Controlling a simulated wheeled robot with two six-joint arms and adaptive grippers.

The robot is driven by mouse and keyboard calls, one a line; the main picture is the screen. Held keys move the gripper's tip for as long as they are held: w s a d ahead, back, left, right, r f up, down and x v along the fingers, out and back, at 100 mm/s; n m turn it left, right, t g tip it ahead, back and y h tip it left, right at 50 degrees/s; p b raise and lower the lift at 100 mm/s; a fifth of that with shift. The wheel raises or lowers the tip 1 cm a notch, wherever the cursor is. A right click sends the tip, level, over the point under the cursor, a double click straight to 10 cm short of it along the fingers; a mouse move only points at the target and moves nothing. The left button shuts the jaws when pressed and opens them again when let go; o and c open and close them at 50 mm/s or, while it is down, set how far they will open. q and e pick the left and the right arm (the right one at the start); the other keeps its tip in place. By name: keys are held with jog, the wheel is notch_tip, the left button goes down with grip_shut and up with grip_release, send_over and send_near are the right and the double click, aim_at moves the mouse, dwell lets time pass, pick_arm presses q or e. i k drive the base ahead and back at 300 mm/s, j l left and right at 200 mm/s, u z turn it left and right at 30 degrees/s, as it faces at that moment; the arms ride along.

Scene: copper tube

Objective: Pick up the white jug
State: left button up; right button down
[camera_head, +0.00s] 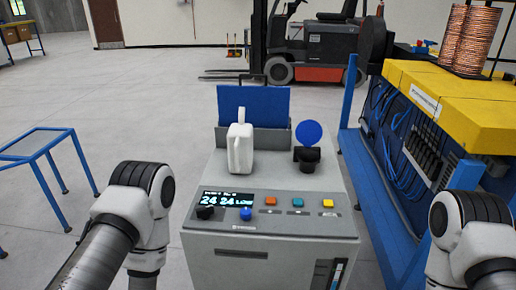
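The white jug (241,150) stands upright on top of a grey machine (186,213), in front of a blue panel (253,103). A handle shows on its side nearest to me, and a narrow neck is at its top. Nothing is touching the jug apart from the surface under it. My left arm comes in at the lower left and my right arm at the lower right, both clear of the machine. Neither gripper's fingers can be seen in the head view.
On the machine, a black holder (306,158) with a blue disc (309,132) stands right of the jug. Knobs and colored buttons (299,202) line the front. A yellow-topped rack (420,85) with copper coils (470,40) is close on the right. A blue-framed table (36,145) is left.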

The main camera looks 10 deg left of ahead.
aim_at(240, 137)
jog(key=i+j+z, duration=0.1)
jog(key=j+z, duration=1.1)
jog(key=j, duration=0.2)
